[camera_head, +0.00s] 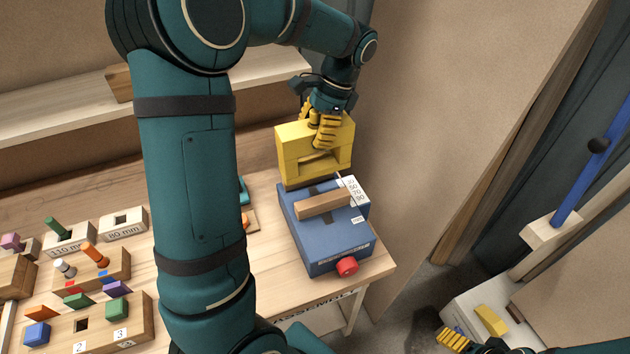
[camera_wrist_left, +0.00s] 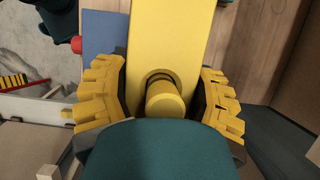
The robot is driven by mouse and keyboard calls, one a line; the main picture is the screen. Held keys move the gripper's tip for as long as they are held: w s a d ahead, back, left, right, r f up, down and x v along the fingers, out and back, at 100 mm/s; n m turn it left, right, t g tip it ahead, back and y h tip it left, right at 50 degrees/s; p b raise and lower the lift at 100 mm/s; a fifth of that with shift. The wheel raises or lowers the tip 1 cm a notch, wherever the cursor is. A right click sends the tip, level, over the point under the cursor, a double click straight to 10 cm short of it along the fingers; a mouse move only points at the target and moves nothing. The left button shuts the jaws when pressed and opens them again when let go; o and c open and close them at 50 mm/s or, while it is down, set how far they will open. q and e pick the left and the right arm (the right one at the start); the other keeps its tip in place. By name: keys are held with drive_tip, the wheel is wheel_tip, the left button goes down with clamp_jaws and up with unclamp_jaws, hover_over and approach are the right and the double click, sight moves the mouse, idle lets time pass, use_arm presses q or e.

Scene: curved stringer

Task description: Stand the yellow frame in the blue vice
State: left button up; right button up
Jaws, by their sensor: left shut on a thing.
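The yellow frame (camera_head: 289,159), a blocky piece with a window through it, is upright at the far end of the blue vice (camera_head: 312,250). My left gripper (camera_head: 325,125) is shut on the frame's top from above. In the left wrist view the yellow fingers stand on both sides of the frame (camera_wrist_left: 172,35) and a round yellow knob. The frame's lower edge is at the vice's back edge; I cannot tell whether it rests in the jaws. The vice has a wooden bar and a red knob (camera_head: 347,266). My right gripper (camera_head: 455,341) is partly cut off at the bottom.
Wooden peg blocks (camera_head: 90,268) and coloured pieces stand on the table's left side. A tan wall panel (camera_head: 440,120) rises close to the right of the vice. A white surface with a yellow block (camera_head: 491,320) is at lower right. My left arm hides the table's middle.

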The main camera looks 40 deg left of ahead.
sight(316, 161)
use_arm(q)
drive_tip(key=shift+w+a+r, duration=0.1)
drive_tip(key=shift+w+a, duration=0.2)
drive_tip(key=shift+f+b, duration=0.6)
drive_tip(key=shift+f, duration=4.35)
drive_tip(key=shift+f, duration=0.15)
drive_tip(key=o, duration=1.4)
